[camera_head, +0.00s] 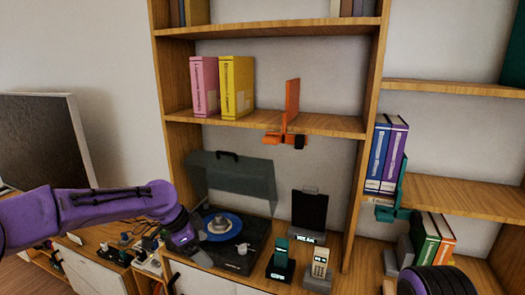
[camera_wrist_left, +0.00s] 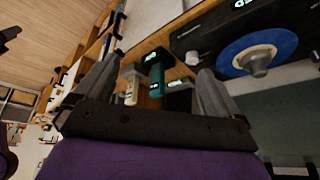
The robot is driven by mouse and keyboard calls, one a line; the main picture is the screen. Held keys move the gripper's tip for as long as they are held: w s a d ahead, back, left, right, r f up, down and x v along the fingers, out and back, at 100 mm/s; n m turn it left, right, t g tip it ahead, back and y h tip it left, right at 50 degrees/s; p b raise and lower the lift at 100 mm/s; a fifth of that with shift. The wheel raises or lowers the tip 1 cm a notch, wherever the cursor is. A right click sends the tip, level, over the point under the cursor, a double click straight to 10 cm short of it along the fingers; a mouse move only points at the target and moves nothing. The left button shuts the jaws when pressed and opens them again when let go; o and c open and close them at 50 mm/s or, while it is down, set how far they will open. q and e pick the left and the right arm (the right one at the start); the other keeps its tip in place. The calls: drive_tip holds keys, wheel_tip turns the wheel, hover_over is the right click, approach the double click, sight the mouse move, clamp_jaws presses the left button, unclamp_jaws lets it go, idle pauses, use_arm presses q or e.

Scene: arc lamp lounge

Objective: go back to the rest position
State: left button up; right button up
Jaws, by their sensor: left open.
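My left arm, purple, reaches in from the left in the head view. Its grey gripper (camera_head: 194,248) is at the left front corner of a black record player (camera_head: 240,262). In the left wrist view the two fingers of this gripper (camera_wrist_left: 155,82) stand wide apart with nothing held between them. The record player carries a blue record (camera_head: 226,226), which also shows in the left wrist view (camera_wrist_left: 268,45). The gripper is beside the record in the head view; whether it touches the player I cannot tell. My right gripper is not visible.
The player's dark lid (camera_head: 232,178) stands open. A teal phone (camera_head: 281,258), a beige phone (camera_head: 320,262) and a black display (camera_head: 309,212) stand to its right. An orange bookend (camera_head: 291,103) overhangs the shelf edge. Small items crowd the cabinet left of the gripper.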

use_arm(q)
wheel_tip(320, 180, down, 11)
drive_tip(key=s+d+n+t, duration=0.15)
drive_tip(key=n+t, duration=0.25)
drive_tip(key=n, duration=0.6)
drive_tip(key=s+a+f+n+t+y+b, duration=0.1)
drive_tip(key=s+a+f+n+y+b, duration=0.15)
drive_tip(key=s+f+n, duration=0.75)
drive_tip(key=s+a+f+g+y, duration=0.1)
drive_tip(key=s+a+f, duration=0.3)
drive_tip(key=s, duration=0.6)
drive_tip(key=s+a+f+g+y+b, duration=0.1)
drive_tip(key=s+a+f, duration=0.3)
drive_tip(key=s, duration=0.6)
drive_tip(key=s+a+f+g+y, duration=0.2)
drive_tip(key=s+f, duration=0.4)
drive_tip(key=s, duration=0.3)
drive_tip(key=a+y, duration=0.1)
drive_tip(key=a, duration=0.1)
drive_tip(key=shift+s+a+n+b, duration=0.35)
drive_tip(key=shift+s+n, duration=0.05)
drive_tip(key=shift+y, duration=0.25)
